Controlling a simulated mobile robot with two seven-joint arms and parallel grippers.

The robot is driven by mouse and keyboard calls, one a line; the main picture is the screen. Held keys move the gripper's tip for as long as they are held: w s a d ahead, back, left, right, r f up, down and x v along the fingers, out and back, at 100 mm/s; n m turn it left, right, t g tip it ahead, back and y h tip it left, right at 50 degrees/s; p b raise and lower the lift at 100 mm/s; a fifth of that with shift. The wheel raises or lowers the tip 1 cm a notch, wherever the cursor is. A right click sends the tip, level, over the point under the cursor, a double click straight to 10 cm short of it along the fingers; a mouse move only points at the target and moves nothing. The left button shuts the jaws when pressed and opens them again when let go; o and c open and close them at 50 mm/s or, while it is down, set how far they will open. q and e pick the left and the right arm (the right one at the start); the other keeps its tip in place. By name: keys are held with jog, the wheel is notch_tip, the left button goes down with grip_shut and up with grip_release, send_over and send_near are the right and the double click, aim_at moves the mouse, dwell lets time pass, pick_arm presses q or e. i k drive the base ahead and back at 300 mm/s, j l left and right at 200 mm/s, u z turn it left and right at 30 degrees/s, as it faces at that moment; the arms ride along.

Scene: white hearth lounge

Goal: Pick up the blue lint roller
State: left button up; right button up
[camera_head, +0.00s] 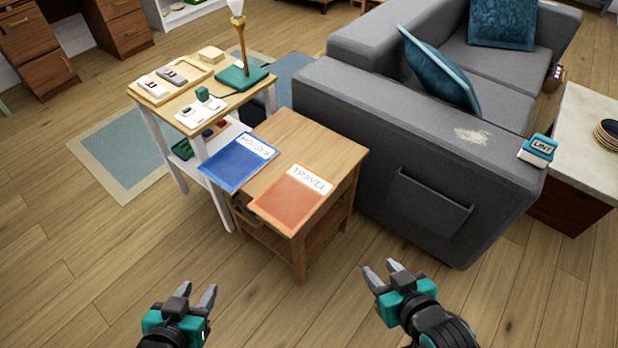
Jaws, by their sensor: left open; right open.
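The blue lint roller (538,149) has a white label reading "LINT" and sits on the end of the grey sofa's near armrest, at the right of the head view. A pale patch of lint (473,135) lies on the same armrest to its left. My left gripper (197,291) is open and empty over the floor at the lower left. My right gripper (379,270) is open and empty over the floor, below and left of the roller and well apart from it.
The grey sofa (400,130) stands ahead on the right. A wooden side table (322,150) holds a blue and an orange folder. A white-legged table (185,98) with a lamp stands behind it. A pale-topped table (590,125) is at the right edge. The near floor is clear.

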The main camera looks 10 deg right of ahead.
aim_at(538, 152)
jog(key=z, duration=1.7)
jog(key=i+l+u, duration=0.25)
jog(key=i+l, duration=0.4)
jog(key=i+l+u, duration=0.25)
jog(key=i+l, duration=0.3)
jog(key=l, duration=0.2)
